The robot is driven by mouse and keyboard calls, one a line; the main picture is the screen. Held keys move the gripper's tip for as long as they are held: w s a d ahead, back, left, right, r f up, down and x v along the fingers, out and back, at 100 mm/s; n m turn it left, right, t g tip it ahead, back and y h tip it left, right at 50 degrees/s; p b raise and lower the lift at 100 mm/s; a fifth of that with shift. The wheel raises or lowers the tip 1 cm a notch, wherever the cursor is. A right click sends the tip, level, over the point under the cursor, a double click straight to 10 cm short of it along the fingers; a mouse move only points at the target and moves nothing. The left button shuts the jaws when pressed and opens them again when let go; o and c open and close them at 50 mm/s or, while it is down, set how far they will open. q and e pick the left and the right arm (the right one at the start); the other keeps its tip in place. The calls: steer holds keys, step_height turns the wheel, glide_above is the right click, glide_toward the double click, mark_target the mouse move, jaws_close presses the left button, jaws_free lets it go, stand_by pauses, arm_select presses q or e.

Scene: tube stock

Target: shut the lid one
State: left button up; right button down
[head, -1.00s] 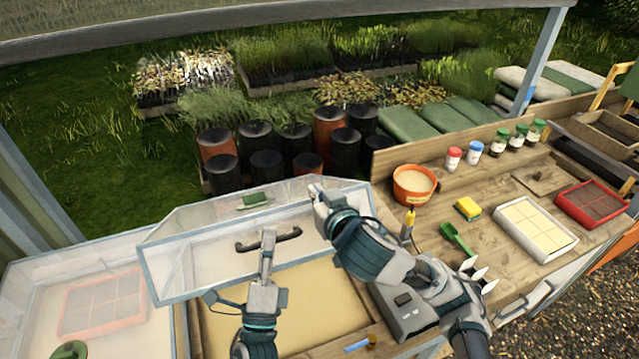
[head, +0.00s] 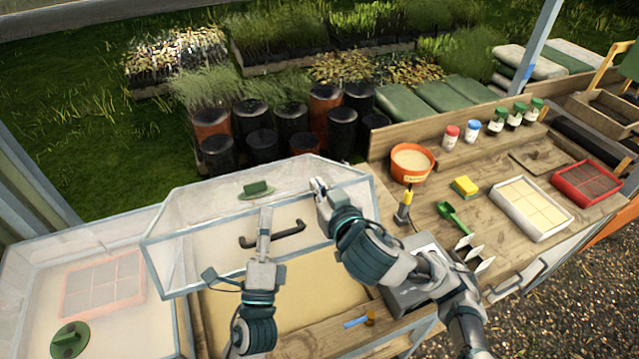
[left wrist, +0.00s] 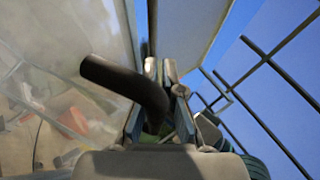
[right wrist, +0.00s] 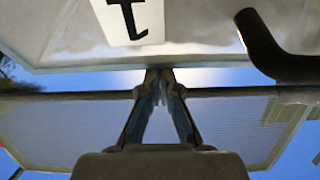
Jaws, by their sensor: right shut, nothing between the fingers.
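A clear, pale-framed lid (head: 200,212) stands tilted up over the middle sand-filled bed (head: 310,284). It has a dark bar handle (head: 290,231) and a green vent knob (head: 257,188). My left gripper (head: 265,212) is in front of the handle; in the left wrist view the bent handle (left wrist: 120,78) crosses close to its fingers (left wrist: 160,68), and I cannot tell whether they grip it. My right gripper (head: 318,186) is shut and empty near the lid's upper right part. The right wrist view shows its fingers (right wrist: 160,75) below a white label (right wrist: 130,18) with a dark mark.
A second clear lid (head: 40,262) with a green knob (head: 69,340) lies flat at the left. The wooden bench at right holds an orange pot (head: 411,165), a yellow sponge (head: 466,187), a green scoop (head: 453,215) and a white tray (head: 531,208). A wooden back board edges the bench.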

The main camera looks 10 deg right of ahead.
arm_select(q)
steer(key=o, duration=0.5)
steer(key=shift+s+r, duration=0.25)
steer(key=shift+s, duration=0.05)
arm_select(e)
steer(key=shift+s+f, duration=0.15)
steer(key=shift+f, duration=0.05)
arm_select(q)
steer(key=shift+o, duration=0.2)
steer(key=shift+w+d+f, duration=0.1)
arm_select(e)
steer(key=shift+r, duration=0.1)
arm_select(q)
steer(key=shift+f, duration=0.1)
